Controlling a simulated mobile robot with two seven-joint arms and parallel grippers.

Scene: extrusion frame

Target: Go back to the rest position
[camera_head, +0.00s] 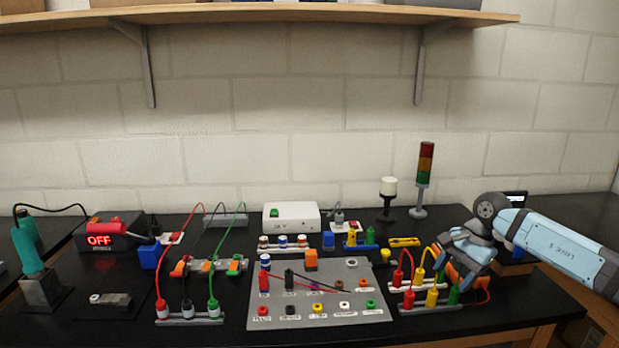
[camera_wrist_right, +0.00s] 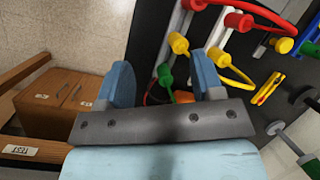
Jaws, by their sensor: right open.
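My right gripper (camera_head: 458,250) is over the right part of the black table, just beside the plug rack (camera_head: 430,306) with red, yellow and green plugs and cables. In the right wrist view its two blue fingers (camera_wrist_right: 163,80) stand apart. The gap between them shows a green plug (camera_wrist_right: 166,76), a red cable and an orange piece beyond, and nothing is gripped. I cannot tell whether the fingers touch any cable. My left gripper is not in view.
A grey panel (camera_head: 318,315) with labelled sockets lies mid-table. A stack light (camera_head: 424,165) and a white-topped lamp (camera_head: 388,188) stand behind the rack. A soldering station (camera_head: 110,235) reading OFF is at left. A wooden shelf (camera_head: 270,14) hangs above. Brown boxes (camera_wrist_right: 55,95) show in the wrist view.

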